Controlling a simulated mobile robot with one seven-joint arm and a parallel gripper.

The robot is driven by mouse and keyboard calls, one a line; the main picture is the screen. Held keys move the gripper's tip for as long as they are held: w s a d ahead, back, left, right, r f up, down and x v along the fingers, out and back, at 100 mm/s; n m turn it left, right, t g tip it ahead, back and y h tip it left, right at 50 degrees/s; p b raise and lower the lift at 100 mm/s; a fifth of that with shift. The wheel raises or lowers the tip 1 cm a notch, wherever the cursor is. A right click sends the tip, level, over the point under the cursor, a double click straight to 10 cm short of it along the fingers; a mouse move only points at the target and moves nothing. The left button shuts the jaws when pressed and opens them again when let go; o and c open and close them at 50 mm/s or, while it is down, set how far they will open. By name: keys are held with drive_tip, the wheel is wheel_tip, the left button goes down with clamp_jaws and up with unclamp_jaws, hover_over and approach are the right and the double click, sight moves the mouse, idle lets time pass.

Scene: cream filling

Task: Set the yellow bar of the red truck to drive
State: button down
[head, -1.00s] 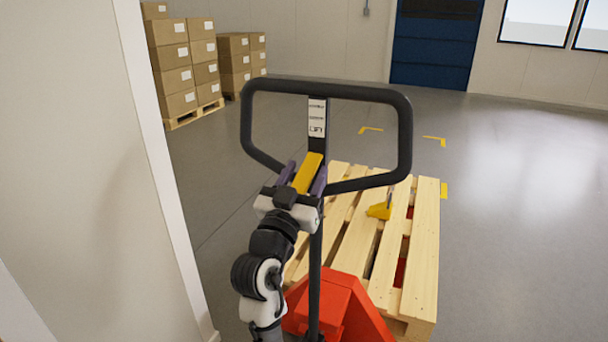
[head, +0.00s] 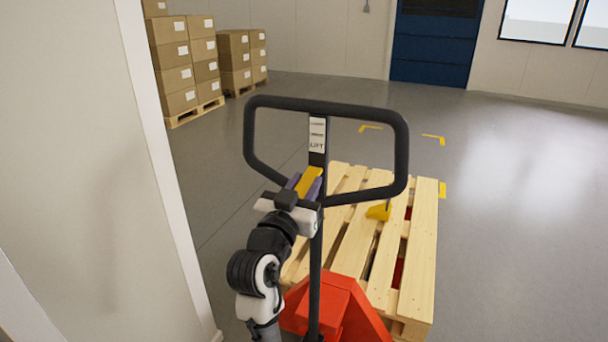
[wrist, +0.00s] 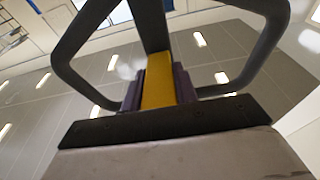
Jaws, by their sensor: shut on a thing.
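The red truck (head: 328,306) stands in front of me with a black loop handle (head: 398,150) on an upright shaft. A white label (head: 317,134) on the shaft reads LIFT at its lower end; its other lines are too small to read. The yellow bar (head: 310,180) sits at the shaft below the label. My gripper (head: 307,184) is shut on the yellow bar, its purple fingers on either side. In the wrist view the yellow bar (wrist: 158,80) lies between the two fingers (wrist: 158,90), and the handle loop rises around it.
A wooden pallet (head: 426,250) lies over the truck's forks, with a small yellow piece (head: 379,211) on it. A white wall edge (head: 150,130) stands close on the left. Stacked boxes (head: 178,75) are at the back left. Grey floor (head: 520,210) is clear on the right.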

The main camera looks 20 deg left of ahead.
drive_tip(key=shift+r+g+p, duration=0.5)
drive_tip(key=shift+r+p, duration=0.15)
drive_tip(key=shift+p, duration=0.3)
drive_tip(key=shift+g+p, duration=0.3)
drive_tip(key=shift+p, duration=0.05)
drive_tip(key=shift+f, duration=0.15)
drive_tip(key=c, duration=1.1)
unclamp_jaws()
drive_tip(key=shift+s, duration=0.1)
